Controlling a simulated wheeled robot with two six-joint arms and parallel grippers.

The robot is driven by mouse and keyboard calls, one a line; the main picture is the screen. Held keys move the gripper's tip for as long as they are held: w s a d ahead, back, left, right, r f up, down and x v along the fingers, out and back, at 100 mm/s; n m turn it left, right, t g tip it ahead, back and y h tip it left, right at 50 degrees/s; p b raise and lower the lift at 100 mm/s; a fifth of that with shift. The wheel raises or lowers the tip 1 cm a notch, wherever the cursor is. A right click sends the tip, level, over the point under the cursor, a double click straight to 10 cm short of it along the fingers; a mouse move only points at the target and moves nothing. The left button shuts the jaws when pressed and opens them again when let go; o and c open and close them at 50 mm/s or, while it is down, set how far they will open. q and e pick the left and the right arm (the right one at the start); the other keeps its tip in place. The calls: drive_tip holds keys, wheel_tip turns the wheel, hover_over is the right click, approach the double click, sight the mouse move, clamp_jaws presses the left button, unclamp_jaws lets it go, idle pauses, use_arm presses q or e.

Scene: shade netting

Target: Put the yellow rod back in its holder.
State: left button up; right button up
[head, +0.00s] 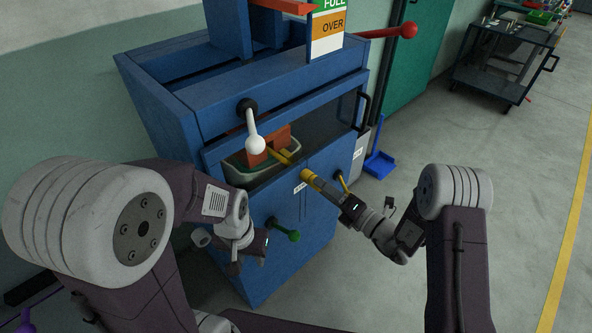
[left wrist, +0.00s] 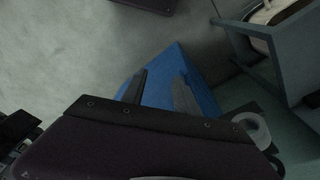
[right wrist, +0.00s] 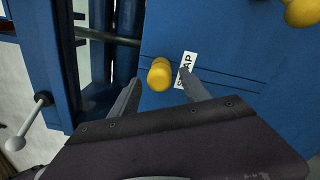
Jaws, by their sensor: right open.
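A short yellow piece with a rounded end (right wrist: 160,75) shows between my right fingertips (right wrist: 160,78) in the right wrist view, beside a white label. In the head view a yellow piece (head: 311,178) is at the tip of my right gripper, at the blue cabinet front. My right gripper is open; contact cannot be told. Another yellow bar (head: 280,157) reaches out of the cabinet's opening. Which yellow piece is the rod is unclear, and I cannot identify its holder. My left gripper (left wrist: 160,88) is open and empty, pointing towards a blue cabinet corner.
The blue cabinet (head: 240,270) carries a white-ball lever (head: 255,145), a green knob (head: 293,236), a red-ball lever (head: 408,30) and a smaller yellow handle (head: 343,183). A blue dustpan-like item (head: 380,164) stands at its right. A dark cart (head: 497,65) stands further back. The floor on the right is clear.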

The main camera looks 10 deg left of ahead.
drive_tip(key=shift+w+a, duration=0.45)
drive_tip(key=shift+a, duration=0.15)
clamp_jaws()
